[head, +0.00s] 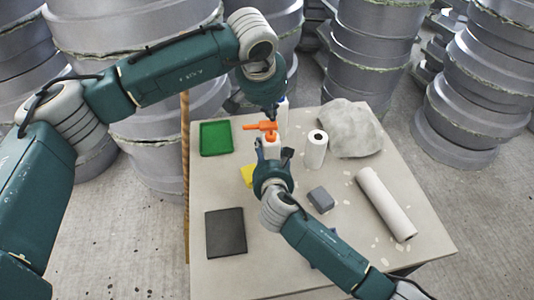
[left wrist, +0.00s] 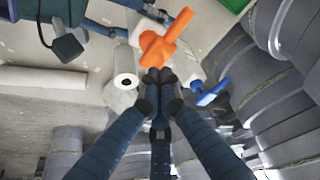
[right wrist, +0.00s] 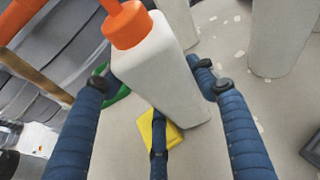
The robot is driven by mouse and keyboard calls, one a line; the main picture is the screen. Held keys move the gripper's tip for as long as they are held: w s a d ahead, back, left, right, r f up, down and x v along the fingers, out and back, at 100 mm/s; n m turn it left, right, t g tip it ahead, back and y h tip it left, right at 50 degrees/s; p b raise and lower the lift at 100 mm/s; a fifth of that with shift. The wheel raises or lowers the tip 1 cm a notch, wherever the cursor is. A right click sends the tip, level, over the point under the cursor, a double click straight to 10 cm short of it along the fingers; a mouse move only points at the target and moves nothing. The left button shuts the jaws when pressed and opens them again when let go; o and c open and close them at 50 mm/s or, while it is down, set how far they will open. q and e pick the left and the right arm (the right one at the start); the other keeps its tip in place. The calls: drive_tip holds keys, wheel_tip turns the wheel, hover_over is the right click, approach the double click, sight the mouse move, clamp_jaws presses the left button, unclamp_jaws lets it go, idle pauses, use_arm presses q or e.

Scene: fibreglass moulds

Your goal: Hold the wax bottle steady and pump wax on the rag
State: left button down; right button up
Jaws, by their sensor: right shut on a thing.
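The wax bottle (head: 272,147) is white with an orange pump head (head: 262,126) and stands on the table. My right gripper (head: 272,160) is shut on its body; the right wrist view shows the bottle (right wrist: 162,75) between the fingers. My left gripper (head: 274,113) is just above and behind the pump head. In the left wrist view its fingertips (left wrist: 158,77) are together, close to the orange pump head (left wrist: 163,42); whether they touch is unclear. A yellow folded piece (head: 248,175), apparently the rag, lies beside the bottle, partly hidden by my right gripper.
A green tray (head: 216,138), a black square (head: 226,232), a grey block (head: 320,200), an upright white roll (head: 316,150), a long white roll (head: 385,203) and a crumpled pale sheet (head: 350,128) are on the table (head: 280,262). A blue-topped bottle (left wrist: 212,92) stands behind. Stacked moulds surround the table.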

sight(271, 124)
use_arm(q)
drive_tip(key=shift+f, duration=1.75)
drive_tip(key=shift+r, duration=1.8)
drive_tip(key=shift+f, duration=0.1)
drive_tip(key=shift+f, duration=1.7)
drive_tip(key=shift+r, duration=1.75)
drive_tip(key=shift+r, duration=0.15)
